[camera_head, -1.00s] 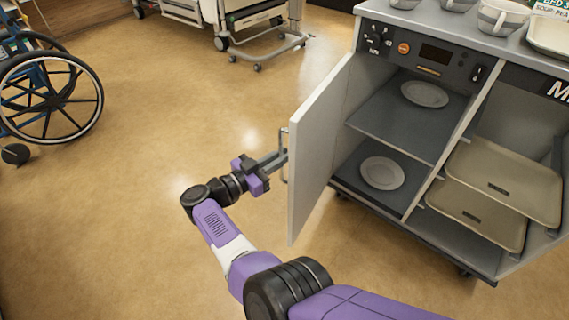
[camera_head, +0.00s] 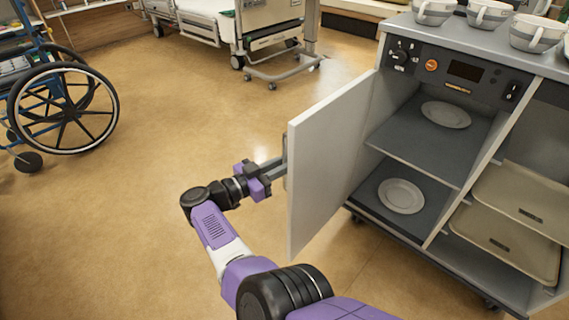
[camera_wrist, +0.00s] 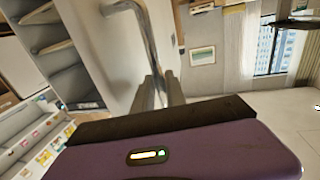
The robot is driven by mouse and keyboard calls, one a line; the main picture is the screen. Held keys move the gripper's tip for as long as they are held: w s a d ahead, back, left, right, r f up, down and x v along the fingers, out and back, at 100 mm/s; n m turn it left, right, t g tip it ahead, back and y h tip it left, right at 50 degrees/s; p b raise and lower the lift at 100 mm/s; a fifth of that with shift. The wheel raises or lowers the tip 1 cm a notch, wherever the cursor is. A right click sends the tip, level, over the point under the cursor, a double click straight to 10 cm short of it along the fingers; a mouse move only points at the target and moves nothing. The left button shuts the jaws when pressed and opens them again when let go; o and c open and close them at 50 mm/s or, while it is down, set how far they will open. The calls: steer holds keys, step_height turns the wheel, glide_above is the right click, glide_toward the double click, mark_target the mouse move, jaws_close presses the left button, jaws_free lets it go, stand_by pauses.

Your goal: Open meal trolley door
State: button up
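The meal trolley (camera_head: 480,170) stands at the right in the head view. Its pale door (camera_head: 335,155) stands well open, swung out to the left, showing the left compartment. My gripper (camera_head: 275,170) is at the door's outer side, at the handle (camera_head: 286,165), which is mostly hidden behind the door edge in the head view. In the wrist view, the metal bar handle (camera_wrist: 143,32) runs down between the fingers of my gripper (camera_wrist: 159,92). The fingers are close together on it.
The compartment holds plates (camera_head: 401,195) on dark shelves (camera_head: 425,140). Trays (camera_head: 505,240) sit in the right bay and cups (camera_head: 488,14) on top. A wheelchair (camera_head: 62,110) is at the left and a bed (camera_head: 245,30) at the back. The floor (camera_head: 170,110) between is clear.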

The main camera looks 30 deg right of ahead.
steer(key=shift+a, duration=0.1)
steer(key=s+a+b, duration=0.1)
steer(key=a, duration=0.6)
steer(key=shift+s+a, duration=0.15)
steer(key=shift+a, duration=0.1)
stand_by(0.4)
